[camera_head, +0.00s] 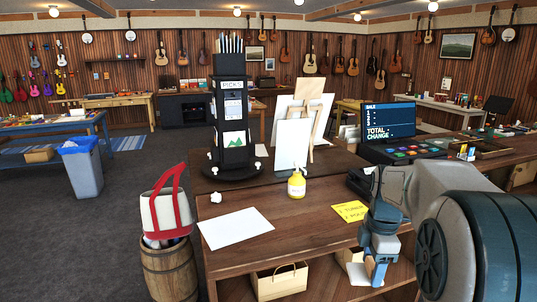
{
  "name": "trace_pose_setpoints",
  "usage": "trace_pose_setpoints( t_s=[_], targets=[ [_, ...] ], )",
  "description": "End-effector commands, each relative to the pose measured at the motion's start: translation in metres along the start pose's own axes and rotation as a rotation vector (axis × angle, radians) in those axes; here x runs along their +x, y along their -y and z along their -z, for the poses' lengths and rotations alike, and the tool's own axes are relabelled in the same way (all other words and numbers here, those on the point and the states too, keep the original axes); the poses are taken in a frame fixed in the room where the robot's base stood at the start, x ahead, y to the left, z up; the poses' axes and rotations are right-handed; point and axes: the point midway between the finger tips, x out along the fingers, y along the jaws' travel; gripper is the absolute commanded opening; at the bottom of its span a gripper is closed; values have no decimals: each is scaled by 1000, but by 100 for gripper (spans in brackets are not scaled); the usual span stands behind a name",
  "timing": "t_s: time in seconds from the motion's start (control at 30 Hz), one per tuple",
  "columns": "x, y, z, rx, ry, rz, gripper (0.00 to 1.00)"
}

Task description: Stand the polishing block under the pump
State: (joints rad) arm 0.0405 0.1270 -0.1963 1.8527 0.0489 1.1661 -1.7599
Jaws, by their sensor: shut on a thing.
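The pump is a yellow bottle with a white top (296,184), upright on the wooden counter just in front of a white board. My gripper (377,262) hangs low at the right, pointing down by the counter's front edge, to the right of the pump and nearer to me. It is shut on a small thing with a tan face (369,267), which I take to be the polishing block. Most of it is hidden by the fingers, so its full shape and tilt cannot be told.
The counter (290,232) has free room in front of the pump. On it lie a white sheet (235,227), a crumpled paper ball (216,197) and a yellow card (350,211). A black picks tower (231,120) stands behind left, a register (390,122) behind right.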

Motion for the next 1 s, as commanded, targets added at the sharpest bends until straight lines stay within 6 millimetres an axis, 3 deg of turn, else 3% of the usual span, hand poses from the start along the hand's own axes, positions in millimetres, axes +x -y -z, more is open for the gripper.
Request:
trace_pose_setpoints(
  t_s=[0.3,0.7,1.0],
  targets=[
    [88,-24,32,458,-10,10,32],
    [197,-27,69,1090,1,9,32],
    [250,-18,82,1434,16,-8,32]
  ],
)
